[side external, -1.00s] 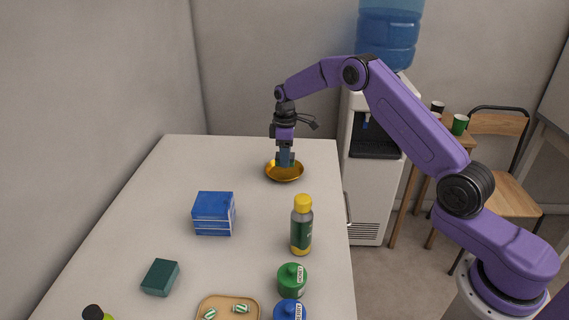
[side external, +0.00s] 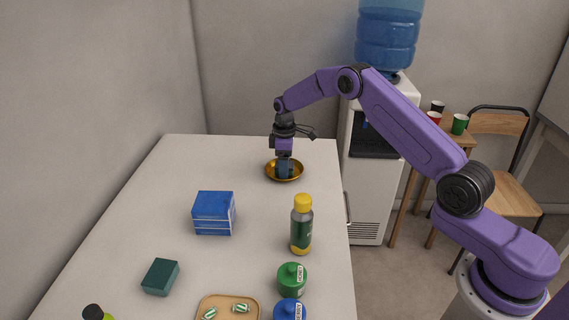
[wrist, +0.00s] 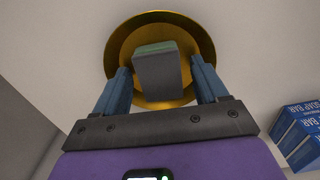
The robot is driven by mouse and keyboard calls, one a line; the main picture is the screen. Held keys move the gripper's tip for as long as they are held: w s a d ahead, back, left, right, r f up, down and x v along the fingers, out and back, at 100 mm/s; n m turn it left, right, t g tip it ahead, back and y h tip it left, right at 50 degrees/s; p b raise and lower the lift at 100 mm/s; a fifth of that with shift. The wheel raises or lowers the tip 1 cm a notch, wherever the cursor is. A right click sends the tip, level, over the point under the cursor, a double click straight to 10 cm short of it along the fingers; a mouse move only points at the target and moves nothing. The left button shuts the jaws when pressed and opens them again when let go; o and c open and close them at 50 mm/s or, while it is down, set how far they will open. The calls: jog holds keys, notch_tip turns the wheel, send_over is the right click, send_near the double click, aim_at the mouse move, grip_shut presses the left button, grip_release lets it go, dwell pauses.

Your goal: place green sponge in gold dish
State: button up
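The gold dish (side external: 298,174) stands near the far right of the counter; its round rim also shows in the wrist view (wrist: 120,40). My gripper (side external: 284,175) is low over the dish and points down, with its fingertips at dish level. In the wrist view a small block, the green sponge (wrist: 157,75), with a green top edge and a shaded grey side, is between the two blue fingers (wrist: 160,68). A gap shows between it and the right finger, so the fingers look open around it. Its underside is hidden.
A blue soap-bar box stack (side external: 213,213) stands front-left of the dish, also in the wrist view (wrist: 300,130). A yellow-capped bottle (side external: 302,228), green jar (side external: 292,281), blue jar (side external: 290,311), dark teal block (side external: 160,277) and tan tray (side external: 228,300) are nearer. Counter around the dish is clear.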

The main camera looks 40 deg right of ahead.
notch_tip(320, 180, up, 12)
jog(key=s+a+r+n, duration=0.1)
jog(key=s+a+r, duration=0.3)
jog(key=s+a, duration=0.4)
jog(key=s+a+r+n, duration=0.1)
jog(key=s+a+r, duration=0.2)
jog(key=s+a, duration=0.55)
jog(key=s+d+f, duration=0.1)
jog(key=s+d, duration=0.3)
jog(key=s, duration=1.1)
jog(key=s+d+n, duration=0.1)
jog(key=s+d, duration=0.3)
jog(key=s, duration=1.1)
jog(key=shift+s+d+f+n, duration=0.15)
jog(key=shift+s+f+n, duration=0.15)
jog(key=shift+s+f, duration=0.1)
